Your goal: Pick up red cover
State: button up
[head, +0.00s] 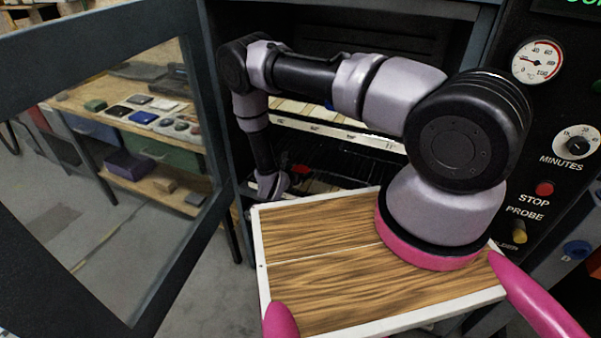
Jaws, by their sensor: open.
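A small red thing (300,169), which may be the red cover, shows inside the dark open cabinet, low on its left side. Its full shape is too small and dark to make out. My gripper (284,174) reaches into the cabinet opening at the lower left, close beside the red thing. It is open, and its fingertips are hard to see against the dark interior. I cannot tell whether it touches the red thing.
An oven-like cabinet has pale-edged shelves (340,131) inside. Its glazed door (110,170) stands open at left. A control panel (560,110) with gauge, dial and buttons is at right. My wood-topped tray (330,290) fills the foreground. A cluttered workbench (150,115) shows through the door.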

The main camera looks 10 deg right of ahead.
jog(key=c, duration=1.3)
